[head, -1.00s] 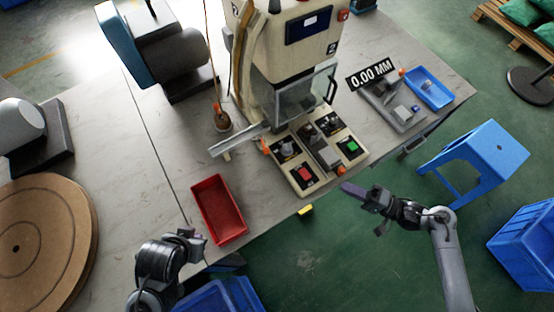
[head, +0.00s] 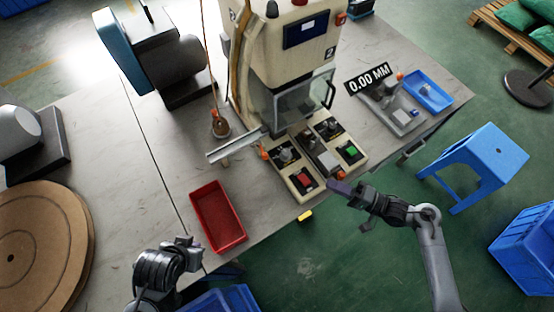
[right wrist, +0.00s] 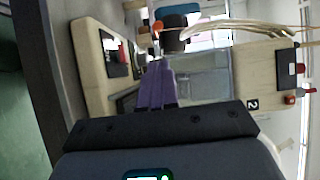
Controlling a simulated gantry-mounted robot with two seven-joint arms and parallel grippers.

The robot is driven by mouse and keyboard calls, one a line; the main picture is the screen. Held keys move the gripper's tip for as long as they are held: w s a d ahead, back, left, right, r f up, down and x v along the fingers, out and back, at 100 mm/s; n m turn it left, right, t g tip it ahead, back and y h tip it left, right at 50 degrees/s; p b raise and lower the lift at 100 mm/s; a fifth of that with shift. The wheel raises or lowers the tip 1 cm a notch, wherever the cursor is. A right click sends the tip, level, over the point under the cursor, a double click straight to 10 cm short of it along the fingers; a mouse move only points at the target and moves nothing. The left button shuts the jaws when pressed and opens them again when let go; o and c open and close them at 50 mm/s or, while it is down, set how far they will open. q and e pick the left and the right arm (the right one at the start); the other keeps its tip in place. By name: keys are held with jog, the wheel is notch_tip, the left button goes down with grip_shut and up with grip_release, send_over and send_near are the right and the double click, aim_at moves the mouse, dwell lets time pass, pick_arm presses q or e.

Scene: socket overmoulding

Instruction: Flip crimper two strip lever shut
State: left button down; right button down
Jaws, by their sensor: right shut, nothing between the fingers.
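Crimper two (head: 290,70) is the cream machine marked 2 on the table, and it also shows in the right wrist view (right wrist: 262,75). An orange-tipped part (head: 263,153) sits at the left of its base, by the metal chute. Another orange spot (head: 341,175) is at the base's front right edge. I cannot tell which is the strip lever. My right gripper (head: 333,186) has its purple fingers shut and empty, close to that front right edge. In the right wrist view the fingers (right wrist: 155,88) point at the machine. My left gripper (head: 190,248) is by the table's front edge; its fingers are unclear.
The base carries a red button (head: 304,180) and a green button (head: 350,151). A red tray (head: 218,218) lies left of it. A blue tray (head: 429,91) and a gauge stand (head: 398,112) are to the right. A blue stool (head: 485,155) stands on the floor.

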jog(key=b+x, duration=0.2)
jog(key=x, duration=1.7)
jog(key=shift+w+a, duration=0.2)
jog(key=shift+a, duration=0.05)
